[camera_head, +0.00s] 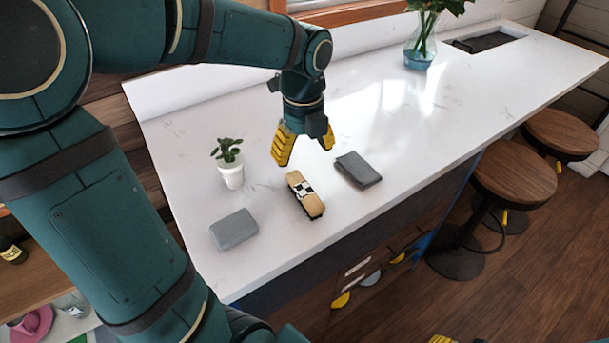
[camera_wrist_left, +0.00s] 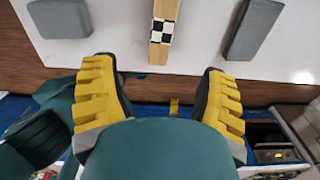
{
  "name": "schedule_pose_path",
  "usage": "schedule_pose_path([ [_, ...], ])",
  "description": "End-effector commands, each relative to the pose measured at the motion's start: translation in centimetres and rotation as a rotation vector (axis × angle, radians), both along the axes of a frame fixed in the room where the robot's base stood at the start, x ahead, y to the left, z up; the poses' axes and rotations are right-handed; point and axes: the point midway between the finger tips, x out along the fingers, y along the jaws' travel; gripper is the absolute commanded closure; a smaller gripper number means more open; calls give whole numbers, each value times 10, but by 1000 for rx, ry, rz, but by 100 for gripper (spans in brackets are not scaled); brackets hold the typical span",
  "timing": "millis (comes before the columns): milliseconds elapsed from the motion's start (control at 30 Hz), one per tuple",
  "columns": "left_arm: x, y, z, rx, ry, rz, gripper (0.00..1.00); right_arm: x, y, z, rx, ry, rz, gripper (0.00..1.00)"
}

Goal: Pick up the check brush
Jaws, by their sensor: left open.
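The check brush (camera_head: 304,196) lies on the white counter, with a light wooden back, a black-and-white checked band and a dark underside. It also shows at the top middle of the left wrist view (camera_wrist_left: 161,40). My left gripper (camera_head: 305,149) is open and empty above the counter, just behind the brush in the head view. In the wrist view its yellow fingers (camera_wrist_left: 158,75) are spread wide, with the brush beyond them and between their lines. Only a yellow sliver of what looks like my right gripper (camera_head: 441,340) shows at the bottom edge.
A potted plant (camera_head: 231,172) stands behind left. A glass vase (camera_head: 420,50) stands far back. Wooden stools (camera_head: 513,176) stand beside the counter (camera_head: 440,110).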

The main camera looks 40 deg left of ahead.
Motion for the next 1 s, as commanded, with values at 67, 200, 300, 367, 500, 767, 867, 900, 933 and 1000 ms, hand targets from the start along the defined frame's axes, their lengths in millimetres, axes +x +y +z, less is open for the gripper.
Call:
schedule_pose_path([
  [67, 0, 0, 1, 1, 0, -1, 27, 0, 0, 0, 0, 0, 0, 53],
  [200, -1, 0, -6, 1, 2, -1, 27, 0, 0, -2, -1, 1, -1, 53],
  [300, -1, 0, -22, -1, 4, 0, 27, 0, 0, -6, -1, 1, -1, 53],
  [367, -1, 0, -34, -2, 4, 0, 27, 0, 0, -8, -2, 2, -1, 53],
  [500, -1, 0, -61, -1, 4, 1, 27, -2, 0, -14, -1, 5, 2, 53],
  [767, -1, 0, -85, 0, 0, 0, 27, -4, 1, -18, 0, 9, 6, 53],
  [867, -1, -1, -93, -1, 1, -1, 27, -4, 1, -19, 0, 9, 6, 53],
  [900, -1, -1, -98, 0, 2, -1, 27, -4, 1, -21, 1, 10, 7, 53],
  [933, -2, -1, -102, -1, 4, 0, 27, -5, 1, -22, 1, 11, 8, 53],
  [1000, -2, -2, -113, -1, 3, 1, 27, -6, 1, -25, 2, 14, 9, 53],
])
